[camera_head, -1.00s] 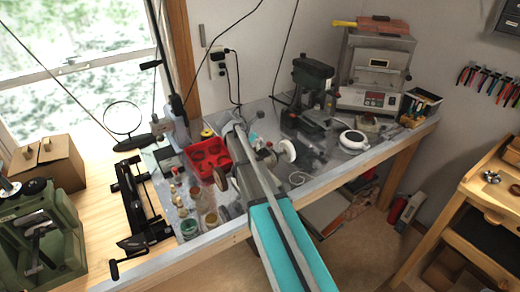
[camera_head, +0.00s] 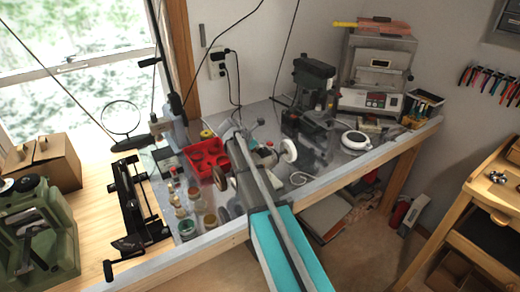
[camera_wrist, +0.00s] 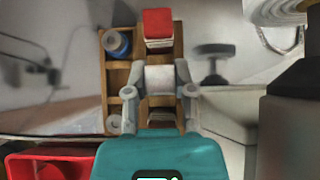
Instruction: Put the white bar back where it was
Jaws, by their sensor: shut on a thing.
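In the wrist view my gripper (camera_wrist: 160,92) is shut on the white bar (camera_wrist: 160,78), which sits between its two grey fingers. Behind the bar is a wooden holder (camera_wrist: 104,75) with compartments, holding a red block (camera_wrist: 157,24) and a blue spool (camera_wrist: 116,43). I cannot tell whether the bar touches the holder. In the head view my gripper (camera_head: 240,128) is small over the back of the metal bench. The bar cannot be made out there.
A red tray (camera_head: 207,157) and several small jars stand left of my arm. A grinder with a white wheel (camera_head: 288,150) is close on its right.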

